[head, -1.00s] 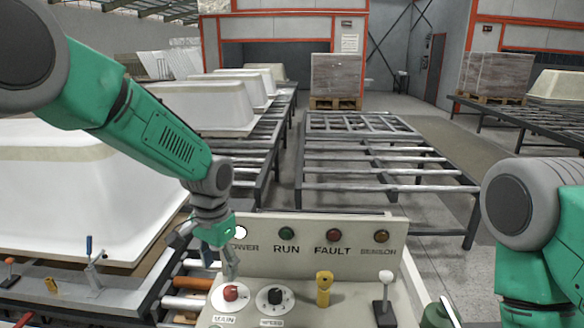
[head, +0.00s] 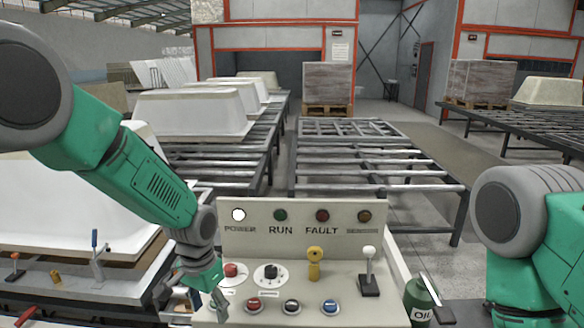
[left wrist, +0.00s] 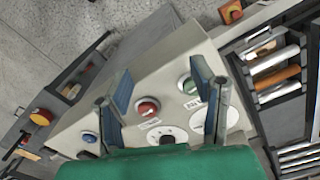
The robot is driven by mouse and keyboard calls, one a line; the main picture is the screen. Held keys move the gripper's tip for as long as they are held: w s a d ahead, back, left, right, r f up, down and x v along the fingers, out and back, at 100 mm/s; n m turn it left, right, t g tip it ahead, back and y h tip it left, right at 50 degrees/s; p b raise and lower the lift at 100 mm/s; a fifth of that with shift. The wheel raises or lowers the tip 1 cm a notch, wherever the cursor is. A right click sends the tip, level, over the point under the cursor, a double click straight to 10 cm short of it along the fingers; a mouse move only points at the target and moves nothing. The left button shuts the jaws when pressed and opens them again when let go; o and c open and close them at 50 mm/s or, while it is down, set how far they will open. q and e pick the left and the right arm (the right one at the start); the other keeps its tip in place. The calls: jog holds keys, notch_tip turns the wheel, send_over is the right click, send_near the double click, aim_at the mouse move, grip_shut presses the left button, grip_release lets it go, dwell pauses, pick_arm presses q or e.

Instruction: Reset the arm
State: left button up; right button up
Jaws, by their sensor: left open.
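My left arm (head: 150,185) comes in from the left, green and grey. Its gripper (head: 208,300) hangs at the left edge of the control panel (head: 230,258), near the red knob (head: 231,270). In the left wrist view the two fingers (left wrist: 160,95) stand wide apart with nothing between them, in front of the panel. My right arm (head: 525,225) shows at the right edge; its gripper cannot be made out.
The panel carries lamps, a black dial (head: 270,272), a yellow key-like switch (head: 314,262), a white-knobbed lever (head: 369,270) and several push buttons. A green oil can (head: 420,300) stands at its right. White tub shells (head: 190,112) rest on rollers behind.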

pick_arm(q)
jog(key=s+a+f+n+b, duration=0.1)
jog(key=s+a+f+b, duration=0.15)
jog(key=s+f, duration=0.75)
jog(key=s+a+f+n+b, duration=0.15)
jog(key=s+f+b, duration=0.25)
jog(key=s+f, duration=0.6)
jog(key=s+a+f+n+b, duration=0.1)
jog(key=s+a+f+b, duration=0.1)
jog(key=s, duration=0.5)
jog(key=s+a+f+n+b, duration=0.1)
jog(key=s+a+f+b, duration=0.1)
jog(key=s+a+f, duration=0.3)
jog(key=shift+s+f+t+b, duration=0.35)
jog(key=shift+s+f+t, duration=0.05)
jog(key=shift+s, duration=0.7)
